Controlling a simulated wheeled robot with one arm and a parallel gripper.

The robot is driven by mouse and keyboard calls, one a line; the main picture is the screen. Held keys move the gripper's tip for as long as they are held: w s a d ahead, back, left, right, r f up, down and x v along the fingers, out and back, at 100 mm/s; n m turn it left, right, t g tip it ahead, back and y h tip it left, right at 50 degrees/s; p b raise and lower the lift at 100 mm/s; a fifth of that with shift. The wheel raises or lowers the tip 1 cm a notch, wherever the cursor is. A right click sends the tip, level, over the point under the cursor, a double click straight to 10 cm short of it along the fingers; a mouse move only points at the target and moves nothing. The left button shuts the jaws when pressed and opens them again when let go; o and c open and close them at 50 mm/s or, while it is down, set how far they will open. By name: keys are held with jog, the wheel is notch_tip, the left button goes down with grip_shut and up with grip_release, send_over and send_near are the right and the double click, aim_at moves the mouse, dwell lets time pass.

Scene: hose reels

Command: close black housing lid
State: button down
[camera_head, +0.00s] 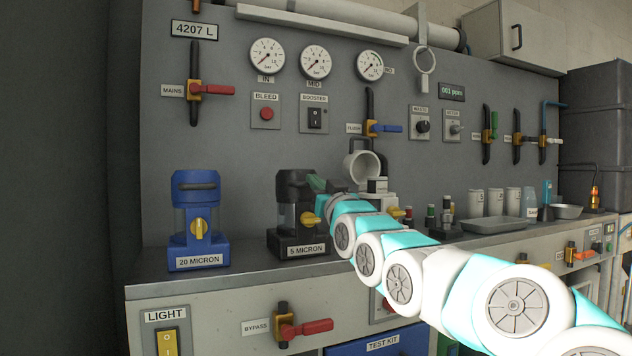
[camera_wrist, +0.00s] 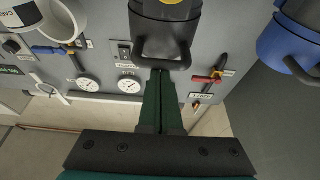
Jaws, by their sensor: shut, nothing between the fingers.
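The black housing (camera_head: 290,220), labelled "5 MICRON", stands on the bench and has a yellow knob (camera_head: 311,219). Its black lid (camera_head: 293,182) is on top and looks down on the body, but whether it is fully seated I cannot tell. In the wrist view, the lid (camera_wrist: 165,28) has a looped black handle (camera_wrist: 164,62) towards me. My gripper (camera_head: 314,183) is at the right side of the lid in the head view. In the wrist view, its green fingers (camera_wrist: 162,72) are shut and empty, their tips at the handle; contact is unclear.
A blue housing (camera_head: 199,225), labelled "20 MICRON", stands left of the black one. A white cylindrical cup (camera_head: 361,167) is on the panel behind my arm. Gauges, valves and switches cover the panel. The bench is clear between the two housings.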

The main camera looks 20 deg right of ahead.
jog(key=shift+w+f+p+v, duration=0.2)
jog(key=shift+f+p+v, duration=0.4)
jog(key=shift+v, duration=3.45)
jog(key=s+a+f+n+g+y, duration=0.1)
jog(key=a+f+g, duration=0.35)
jog(key=f, duration=0.45)
jog(key=a+f+g+y, duration=0.1)
jog(key=a+f+g, duration=0.2)
jog(key=a+f, duration=0.35)
jog(key=s+a+f+g, duration=0.1)
jog(key=s+f+g, duration=0.2)
jog(key=s+f, duration=0.35)
jog(key=s+a+f+g, duration=0.1)
jog(key=s+f+g, duration=0.2)
jog(key=f, duration=0.6)
jog(key=s+a+f+m+g+h, duration=0.1)
jog(key=s+f+g, duration=0.45)
jog(key=s, duration=0.85)
jog(key=s+f+g+h, duration=0.1)
jog(key=s+f+g, duration=0.5)
jog(key=s, duration=0.8)
notch_tip(320, 180, up, 11)
jog(key=t+p, duration=0.1)
jog(key=p, duration=1.1)
jog(key=shift+w, duration=0.15)
